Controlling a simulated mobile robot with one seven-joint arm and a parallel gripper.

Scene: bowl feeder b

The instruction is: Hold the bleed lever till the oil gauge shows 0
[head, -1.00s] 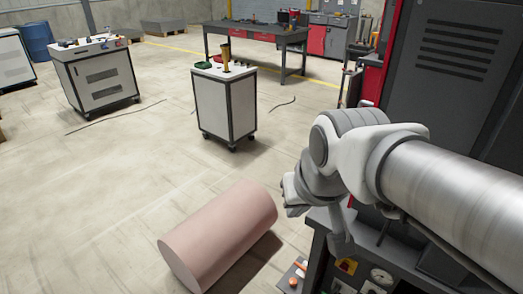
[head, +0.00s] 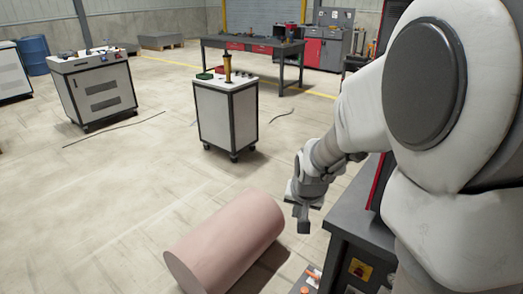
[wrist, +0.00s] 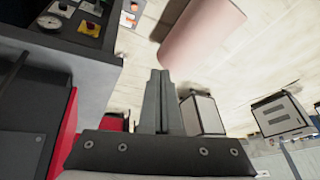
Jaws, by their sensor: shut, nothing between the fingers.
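My gripper (head: 303,226) hangs in the air left of the machine's front corner, fingers pointing down. In the wrist view its two fingers (wrist: 158,74) are together with nothing between them. A round white dial (wrist: 49,22), likely the oil gauge, sits on the dark machine panel at the upper left of the wrist view; its reading is too small to tell. An orange-tipped part (head: 314,274), possibly the bleed lever, shows at the machine's side, apart from my gripper. An orange part also shows in the wrist view (wrist: 128,20). I cannot tell for sure which part is the lever.
A yellow plate with a red knob (head: 360,269) is on the machine's front. A large pink cylinder (head: 228,245) lies on the floor left of my gripper. A white cart (head: 227,112) stands farther back, a workbench (head: 255,46) behind it.

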